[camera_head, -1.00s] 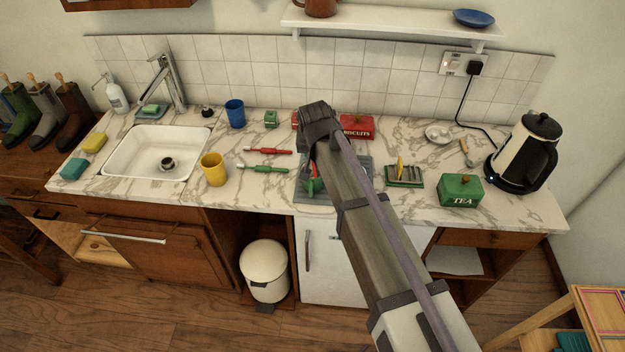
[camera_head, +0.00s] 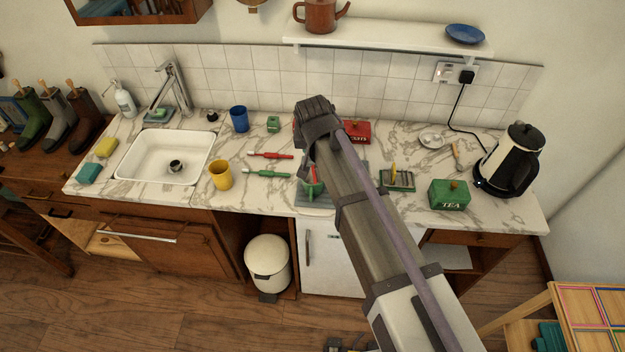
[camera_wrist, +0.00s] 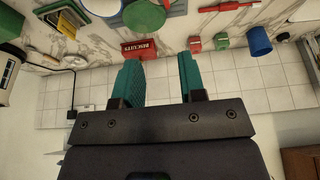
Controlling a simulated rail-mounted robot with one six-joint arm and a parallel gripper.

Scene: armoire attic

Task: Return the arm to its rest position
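My arm reaches up across the middle of the head view, over the counter (camera_head: 390,211). In that view my gripper is hidden behind the arm's far end. The wrist view shows my gripper (camera_wrist: 159,58) with its two teal fingers apart and nothing between them. The wrist view is upside down; the red biscuits tin (camera_wrist: 140,49) appears beyond the fingertips, apart from them. The tin also shows in the head view (camera_head: 357,131), just right of the arm's far end.
A green cup (camera_head: 313,188) stands beside the arm, partly hidden. A shelf (camera_head: 390,36) hangs above.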

